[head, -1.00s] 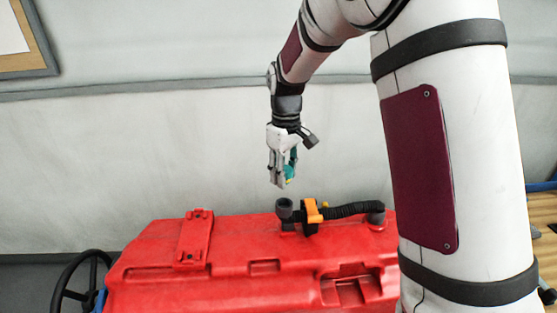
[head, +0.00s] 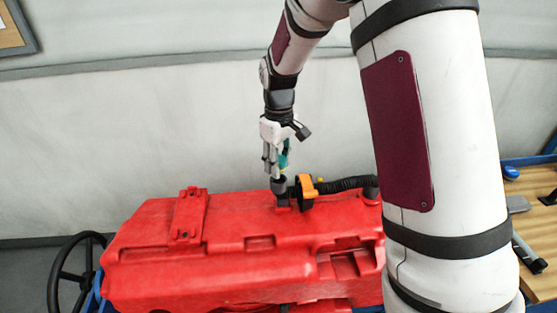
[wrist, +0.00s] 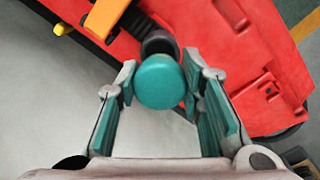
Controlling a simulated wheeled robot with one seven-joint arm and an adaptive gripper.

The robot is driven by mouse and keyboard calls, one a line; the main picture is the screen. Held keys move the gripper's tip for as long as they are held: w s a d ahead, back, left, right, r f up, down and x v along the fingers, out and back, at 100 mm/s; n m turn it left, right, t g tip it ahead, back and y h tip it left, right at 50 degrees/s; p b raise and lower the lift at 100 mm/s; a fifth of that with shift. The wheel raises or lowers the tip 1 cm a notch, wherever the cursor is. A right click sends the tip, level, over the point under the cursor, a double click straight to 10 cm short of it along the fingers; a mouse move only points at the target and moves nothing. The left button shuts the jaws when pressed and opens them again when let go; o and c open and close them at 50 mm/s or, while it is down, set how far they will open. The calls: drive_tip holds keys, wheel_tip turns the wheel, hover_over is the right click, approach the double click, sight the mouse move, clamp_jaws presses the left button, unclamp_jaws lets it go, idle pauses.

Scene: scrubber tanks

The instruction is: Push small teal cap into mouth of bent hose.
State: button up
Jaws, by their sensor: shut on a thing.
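My gripper (head: 275,168) points down just above the bent hose's mouth in the head view. In the wrist view, its teal-padded fingers (wrist: 158,80) are shut on the round teal cap (wrist: 160,82), one on each side. The bent hose (head: 345,184) is black and ribbed and lies on top of the red tank. Its dark upturned mouth (head: 279,186) is at its left end. In the wrist view the mouth (wrist: 158,43) shows partly behind the cap, which hides the rest. I cannot tell whether cap and mouth touch.
The red tank (head: 230,240) fills the lower middle, with a raised red latch piece (head: 189,214) at left. An orange clamp (head: 304,187) holds the hose close to the mouth. A black steering wheel (head: 75,275) stands at far left. A table with tools (head: 535,215) is at right.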

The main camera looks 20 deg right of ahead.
drive_tip(key=shift+f, duration=0.2)
drive_tip(key=shift+f, duration=0.5)
drive_tip(key=shift+s+f, duration=0.1)
idle(0.4)
drive_tip(key=shift+f, duration=0.6)
drive_tip(key=shift+f, duration=0.15)
drive_tip(key=shift+f, duration=0.3)
